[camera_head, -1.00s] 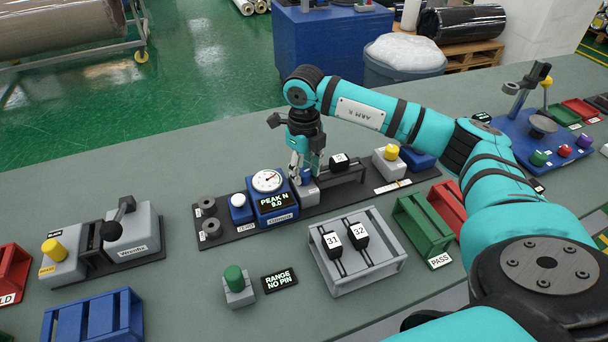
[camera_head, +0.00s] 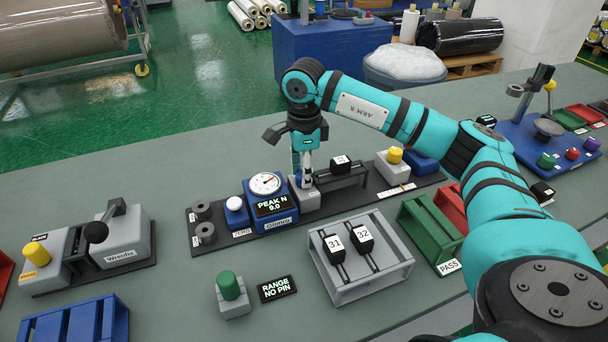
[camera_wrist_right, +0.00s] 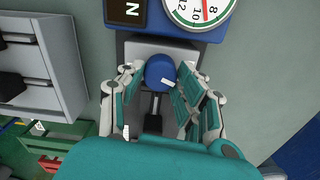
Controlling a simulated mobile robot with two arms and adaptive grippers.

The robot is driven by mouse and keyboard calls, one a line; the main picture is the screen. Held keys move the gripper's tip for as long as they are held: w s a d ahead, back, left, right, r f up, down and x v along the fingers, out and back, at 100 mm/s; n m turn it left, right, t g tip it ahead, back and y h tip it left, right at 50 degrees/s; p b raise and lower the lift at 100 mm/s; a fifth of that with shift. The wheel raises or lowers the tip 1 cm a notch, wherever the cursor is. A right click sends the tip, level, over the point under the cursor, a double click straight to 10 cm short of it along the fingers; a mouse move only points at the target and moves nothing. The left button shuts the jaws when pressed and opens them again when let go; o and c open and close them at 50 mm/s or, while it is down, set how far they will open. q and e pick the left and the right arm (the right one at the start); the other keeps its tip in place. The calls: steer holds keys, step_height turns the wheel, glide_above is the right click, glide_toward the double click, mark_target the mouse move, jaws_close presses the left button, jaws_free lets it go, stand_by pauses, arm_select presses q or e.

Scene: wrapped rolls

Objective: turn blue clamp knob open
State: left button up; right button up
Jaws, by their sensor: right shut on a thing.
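The blue clamp knob (camera_wrist_right: 160,70) shows in the wrist view, a round blue cap with a small white mark. My left gripper is not in view.
A black part marked 11 (camera_head: 341,163) sits on a dark rail right of the clamp. A grey rack (camera_head: 345,291) holds parts 31 and 32 in front. A green tray (camera_head: 428,228) stands to the right. Bare bench (camera_head: 180,285) lies at the front left.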

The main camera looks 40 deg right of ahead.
steer(key=shift+w+r+n+b, duration=0.1)
steer(key=shift+n+b, duration=0.45)
steer(key=shift+n, duration=1.45)
steer(key=o, duration=1.1)
steer(key=shift+o, duration=0.2)
step_height(320, 180, up, 12)
